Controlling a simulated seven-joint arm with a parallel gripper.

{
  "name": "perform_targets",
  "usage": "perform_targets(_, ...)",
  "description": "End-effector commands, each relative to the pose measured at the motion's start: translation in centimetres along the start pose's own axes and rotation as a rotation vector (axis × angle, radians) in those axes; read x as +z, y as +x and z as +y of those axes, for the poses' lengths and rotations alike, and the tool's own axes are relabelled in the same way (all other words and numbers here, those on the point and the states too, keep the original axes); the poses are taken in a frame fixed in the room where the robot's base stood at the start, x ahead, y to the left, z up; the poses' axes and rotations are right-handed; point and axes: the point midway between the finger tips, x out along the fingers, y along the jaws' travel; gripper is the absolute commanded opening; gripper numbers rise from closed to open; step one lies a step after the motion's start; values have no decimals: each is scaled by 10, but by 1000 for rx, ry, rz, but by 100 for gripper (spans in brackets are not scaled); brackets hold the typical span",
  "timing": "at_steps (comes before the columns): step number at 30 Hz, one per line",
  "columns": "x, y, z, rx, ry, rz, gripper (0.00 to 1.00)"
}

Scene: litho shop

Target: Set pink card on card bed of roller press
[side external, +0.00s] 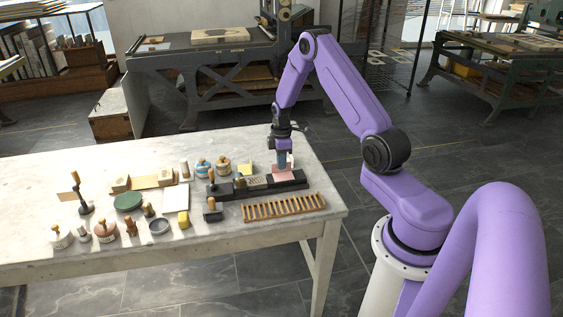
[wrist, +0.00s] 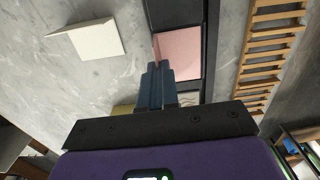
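The pink card (side external: 284,173) lies at the right end of the black bed of the roller press (side external: 296,185). In the wrist view the card (wrist: 181,54) is flat within the dark bed (wrist: 210,45), with a thin upright edge on its left side. My gripper (side external: 284,165) points down over the card. In the wrist view its blue fingers (wrist: 156,72) are close together at that upright edge and appear shut on it. The fingers hide the near left corner of the card.
A wooden slotted rack (side external: 284,206) stands in front of the press, and a dark-based hand stamp (side external: 212,209) is left of it. Several stamps and pads fill the table's left part.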

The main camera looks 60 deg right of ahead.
Motion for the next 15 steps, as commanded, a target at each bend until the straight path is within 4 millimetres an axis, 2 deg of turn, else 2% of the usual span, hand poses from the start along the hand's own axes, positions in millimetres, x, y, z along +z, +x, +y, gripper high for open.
perform_targets(7, 0, 1, 0, 0, 0, 0, 0)
perform_targets(9, 0, 1, 0, 0, 0, 0, 23)
perform_targets(10, 0, 1, 0, 0, 0, 0, 30)
perform_targets(15, 0, 1, 0, 0, 0, 0, 30)
